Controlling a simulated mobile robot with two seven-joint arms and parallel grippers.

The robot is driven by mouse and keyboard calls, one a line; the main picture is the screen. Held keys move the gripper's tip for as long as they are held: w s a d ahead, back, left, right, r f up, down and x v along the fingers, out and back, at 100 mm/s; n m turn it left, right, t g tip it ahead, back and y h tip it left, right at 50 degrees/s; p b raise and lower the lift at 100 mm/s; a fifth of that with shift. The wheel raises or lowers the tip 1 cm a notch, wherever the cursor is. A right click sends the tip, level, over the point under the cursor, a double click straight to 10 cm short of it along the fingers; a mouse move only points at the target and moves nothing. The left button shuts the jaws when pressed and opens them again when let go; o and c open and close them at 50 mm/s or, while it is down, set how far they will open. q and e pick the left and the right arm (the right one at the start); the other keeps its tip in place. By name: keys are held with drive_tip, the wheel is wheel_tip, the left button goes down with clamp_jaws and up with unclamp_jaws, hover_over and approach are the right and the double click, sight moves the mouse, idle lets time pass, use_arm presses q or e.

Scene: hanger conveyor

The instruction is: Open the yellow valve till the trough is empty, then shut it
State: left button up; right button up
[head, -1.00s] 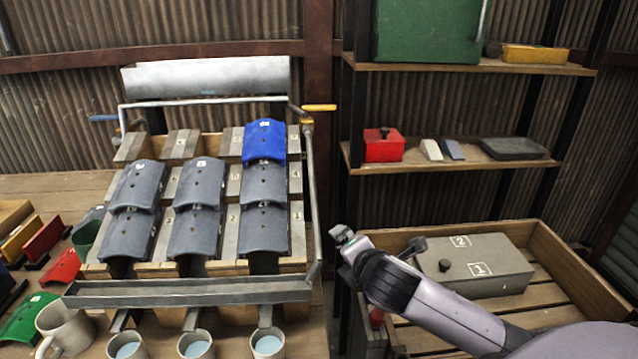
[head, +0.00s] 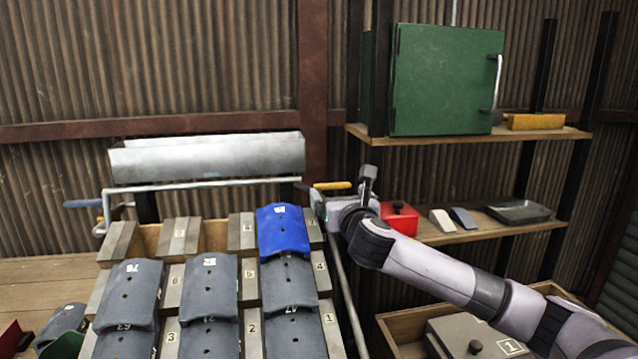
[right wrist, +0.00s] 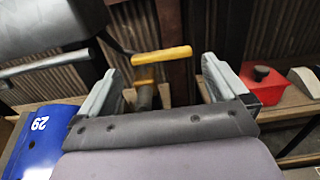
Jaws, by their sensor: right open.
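The yellow valve (head: 332,185) has a lever handle lying roughly level, at the right end of the pipe below the grey metal trough (head: 207,158). The trough's inside is hidden, so I cannot tell its water level. My right gripper (head: 343,192) is open, close to the valve in the head view. In the right wrist view the valve handle (right wrist: 164,56) shows ahead, between and just beyond the open fingers (right wrist: 160,75). Nothing is held, and I cannot tell whether a finger touches it. My left gripper is not in view.
A blue lever (head: 83,203) is at the pipe's left end. Below is a rack of grey tiles (head: 207,282) with one blue tile (head: 283,231). Shelves at right hold a green cabinet (head: 446,80) and a red box (head: 399,218). A wooden crate (head: 402,330) stands below.

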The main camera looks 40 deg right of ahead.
sight(335, 186)
drive_tip(key=shift+p+x, duration=0.35)
drive_tip(key=shift+x, duration=3.1)
drive_tip(key=c, duration=1.2)
drive_tip(key=shift+o, duration=0.2)
drive_tip(key=shift+d, duration=0.1)
